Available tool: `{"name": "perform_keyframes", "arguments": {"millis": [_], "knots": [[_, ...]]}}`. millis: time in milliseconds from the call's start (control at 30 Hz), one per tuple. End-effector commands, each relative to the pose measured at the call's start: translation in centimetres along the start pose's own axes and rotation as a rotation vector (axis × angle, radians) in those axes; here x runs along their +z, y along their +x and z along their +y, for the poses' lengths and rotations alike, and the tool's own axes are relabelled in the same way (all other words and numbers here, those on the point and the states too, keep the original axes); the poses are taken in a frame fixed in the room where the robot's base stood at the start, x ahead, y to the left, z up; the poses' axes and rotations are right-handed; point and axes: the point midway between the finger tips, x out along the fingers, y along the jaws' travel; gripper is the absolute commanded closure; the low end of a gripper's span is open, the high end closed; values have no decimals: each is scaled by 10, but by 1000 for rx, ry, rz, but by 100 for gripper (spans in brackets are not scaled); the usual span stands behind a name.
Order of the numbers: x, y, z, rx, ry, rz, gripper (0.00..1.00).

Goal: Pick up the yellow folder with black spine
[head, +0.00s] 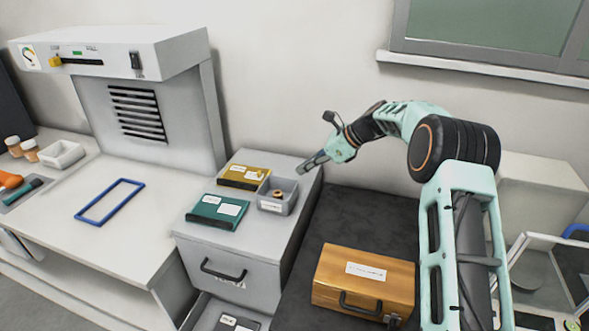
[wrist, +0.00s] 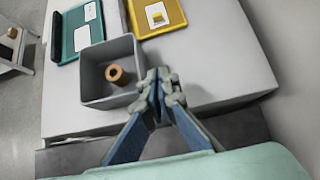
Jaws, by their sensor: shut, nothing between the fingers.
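The yellow folder with a dark spine (head: 243,177) lies flat on top of the grey drawer cabinet, toward the back. It also shows at the top of the wrist view (wrist: 170,15), with white labels and a small yellow item on it. My gripper (head: 313,162) is shut and empty, above the cabinet's right edge, to the right of the folder and apart from it. In the wrist view my gripper (wrist: 158,75) shows its fingertips together beside the grey bin.
A teal folder (head: 217,211) lies in front of the yellow one. A small grey bin (head: 277,206) holding an orange-brown ring (wrist: 116,74) stands beside both. A wooden case (head: 362,279) sits on the dark surface at right. A drawer below the cabinet top is open.

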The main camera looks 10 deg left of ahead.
Motion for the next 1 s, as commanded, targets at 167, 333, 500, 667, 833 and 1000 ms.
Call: {"name": "perform_keyframes", "arguments": {"millis": [167,333,500,667,833,1000], "knots": [[1,38,2,4,-1,1,100],[1,74,1,3,-1,1,100],[15,97,2,2,-5,1,100],[25,108,1,1,-5,3,100],[28,112,0,-1,-3,3,100],[28,112,0,-1,-3,3,100]]}}
